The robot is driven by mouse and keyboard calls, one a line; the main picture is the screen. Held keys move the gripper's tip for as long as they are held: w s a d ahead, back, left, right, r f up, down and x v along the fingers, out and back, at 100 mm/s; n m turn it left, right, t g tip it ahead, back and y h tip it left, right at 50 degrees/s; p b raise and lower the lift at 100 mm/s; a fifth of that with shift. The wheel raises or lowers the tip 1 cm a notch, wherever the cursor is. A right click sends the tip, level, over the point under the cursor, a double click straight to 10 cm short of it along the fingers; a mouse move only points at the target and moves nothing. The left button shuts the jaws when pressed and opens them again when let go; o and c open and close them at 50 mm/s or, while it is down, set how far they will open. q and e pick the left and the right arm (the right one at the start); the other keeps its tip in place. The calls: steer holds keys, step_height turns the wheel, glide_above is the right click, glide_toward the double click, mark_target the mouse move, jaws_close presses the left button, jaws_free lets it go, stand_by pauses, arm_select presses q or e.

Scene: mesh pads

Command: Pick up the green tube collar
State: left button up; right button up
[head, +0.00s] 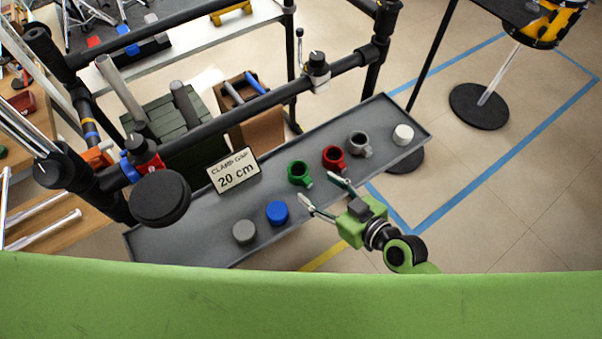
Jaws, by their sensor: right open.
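The green tube collar (299,173) is a small ring with a side lug. It lies on the long grey tray (200,237) in the head view, a little right of the sign. My right gripper (320,190) is open, with its two fingers spread and pointing up and left toward the green collar. The fingertips are just below and right of the collar, and nothing is between them. I cannot tell how high the fingers are above the tray. My left gripper is not in view.
On the tray are a red collar (333,157), a grey collar (360,143), a white cap (403,134), a blue cap (278,211), a grey cap (244,232) and a "CLAMP GAP 20 cm" sign (233,171). A black tube frame (220,122) runs above and behind the tray.

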mark_target(310, 183)
steer(key=shift+p+x, duration=0.35)
steer(key=shift+x, duration=2.65)
steer(key=shift+s+a+r, duration=0.1)
jaws_close()
